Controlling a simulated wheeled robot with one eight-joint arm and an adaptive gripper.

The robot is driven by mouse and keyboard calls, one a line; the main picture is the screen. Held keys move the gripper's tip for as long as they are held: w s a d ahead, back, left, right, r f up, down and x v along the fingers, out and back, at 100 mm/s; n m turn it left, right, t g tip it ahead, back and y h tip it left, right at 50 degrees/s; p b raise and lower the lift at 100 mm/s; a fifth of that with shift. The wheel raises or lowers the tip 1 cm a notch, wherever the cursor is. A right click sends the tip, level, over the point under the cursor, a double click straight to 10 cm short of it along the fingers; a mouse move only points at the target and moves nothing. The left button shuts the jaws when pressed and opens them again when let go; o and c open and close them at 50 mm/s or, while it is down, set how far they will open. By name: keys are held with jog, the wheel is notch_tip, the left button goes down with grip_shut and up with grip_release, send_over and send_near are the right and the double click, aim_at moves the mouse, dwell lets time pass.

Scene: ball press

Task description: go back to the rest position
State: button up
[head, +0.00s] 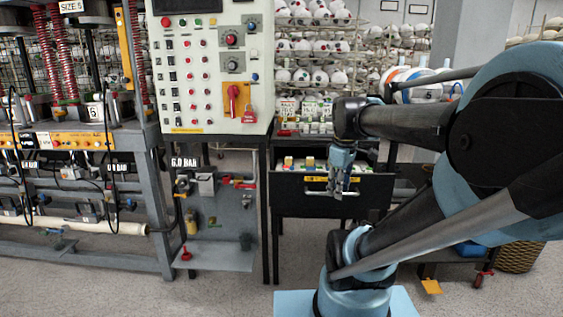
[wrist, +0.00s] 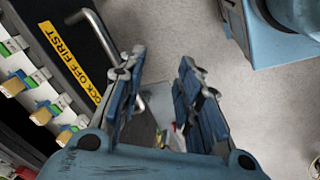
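My gripper (head: 341,170) hangs pointing down in front of the black drawer cabinet in the head view. In the wrist view my gripper (wrist: 158,100) has its two blue-padded fingers apart, with nothing held between them. The arm reaches in from the right of the head view, with its elbow high and bent. The rest position itself is not marked by anything in view.
The black drawer (head: 297,193) is just behind my gripper; its handle (wrist: 97,36) is close to the left finger. A control panel (head: 211,70) stands left of it, and the press frame (head: 142,150) farther left. Ball racks (head: 320,48) stand behind. Floor (head: 225,290) is clear in front.

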jog(key=s+f+m, duration=0.8)
jog(key=f+m, duration=0.2)
jog(key=f, duration=0.1)
jog(key=shift+a, duration=0.2)
jog(key=shift+f, duration=0.15)
jog(key=shift+w+f, duration=0.15)
jog(key=shift+w, duration=0.3)
jog(key=shift+o, duration=0.3)
